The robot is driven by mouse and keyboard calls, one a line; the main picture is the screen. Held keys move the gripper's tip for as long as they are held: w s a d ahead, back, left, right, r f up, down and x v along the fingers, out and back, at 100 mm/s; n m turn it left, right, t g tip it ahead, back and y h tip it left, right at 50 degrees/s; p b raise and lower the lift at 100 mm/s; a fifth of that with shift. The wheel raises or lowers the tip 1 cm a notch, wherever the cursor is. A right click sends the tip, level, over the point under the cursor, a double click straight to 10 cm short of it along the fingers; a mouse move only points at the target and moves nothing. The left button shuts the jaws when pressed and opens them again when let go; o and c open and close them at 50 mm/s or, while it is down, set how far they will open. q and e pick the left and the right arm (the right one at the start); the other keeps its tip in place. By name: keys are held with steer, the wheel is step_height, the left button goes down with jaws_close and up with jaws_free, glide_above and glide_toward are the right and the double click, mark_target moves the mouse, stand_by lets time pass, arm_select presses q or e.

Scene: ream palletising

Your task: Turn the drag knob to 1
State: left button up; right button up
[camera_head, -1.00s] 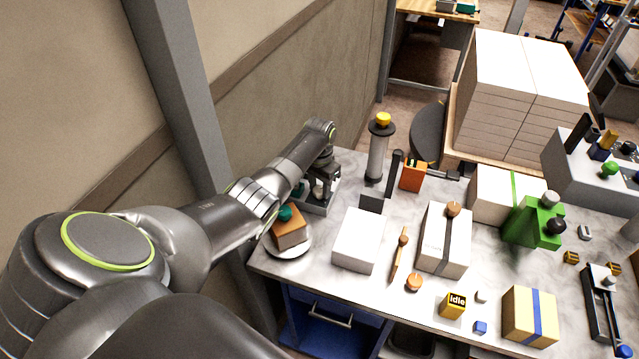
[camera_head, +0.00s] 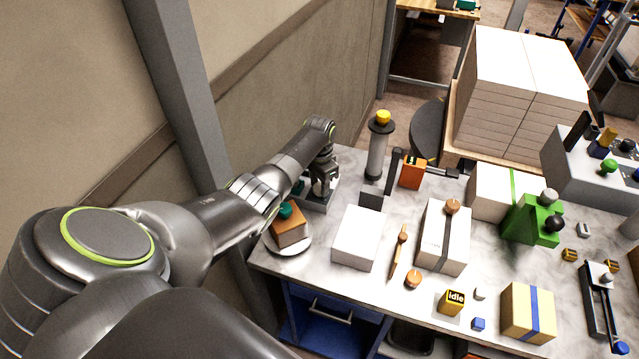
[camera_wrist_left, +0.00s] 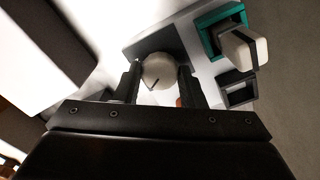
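A round pale knob (camera_wrist_left: 158,72) with a dark pointer line sits on a dark square plate of a light-grey control box (camera_wrist_left: 200,75). The pointer line slants toward the lower left in the left wrist view. My left gripper (camera_wrist_left: 160,80) has one finger on each side of the knob, close against it, and appears shut on it. In the head view my left gripper (camera_head: 322,182) is over the grey box (camera_head: 316,206) at the table's far left corner, mostly covering the knob. No scale marks are readable. My right gripper is not in view.
Beside the knob is a pale switch (camera_wrist_left: 245,48) in a teal frame. A plate (camera_head: 291,252) with an orange block and teal knob stands in front of the box. A cylinder (camera_head: 377,152) with a yellow top stands to its right. A yellow cube (camera_head: 452,302) reads "idle".

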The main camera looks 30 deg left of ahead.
arm_select(q)
steer(key=o, duration=0.4)
steer(key=shift+o, duration=0.2)
steer(key=shift+r, duration=0.15)
step_height(320, 180, up, 17)
steer(key=b, duration=0.1)
stand_by(0.7)
